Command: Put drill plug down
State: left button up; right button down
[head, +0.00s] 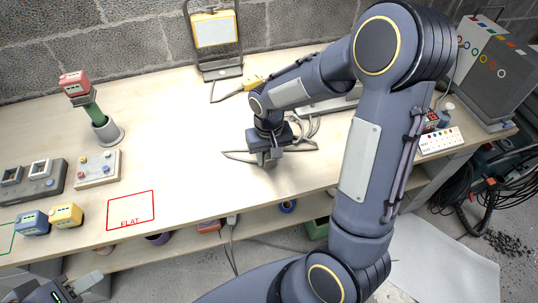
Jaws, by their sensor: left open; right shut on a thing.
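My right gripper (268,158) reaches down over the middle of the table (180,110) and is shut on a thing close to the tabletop. I take this to be the drill plug, but the fingers hide most of it, and I cannot tell whether it touches the table. A grey cable (300,146) lies looped beside and behind the gripper. My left gripper (78,288) is open at the bottom left corner, low in front of the table and partly cut off by the frame.
A red "FLAT" outline (131,209) marks the table at left. Near it are blue (34,223) and yellow (66,215) blocks, a button box (97,168) and a grey socket block (33,181). The table between outline and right gripper is clear.

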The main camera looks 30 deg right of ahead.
jog(key=shift+f+b, duration=0.5)
jog(key=shift+f, duration=0.1)
jog(key=c, duration=0.9)
grip_release()
jog(key=shift+c, duration=0.2)
jog(key=shift+r, duration=0.15)
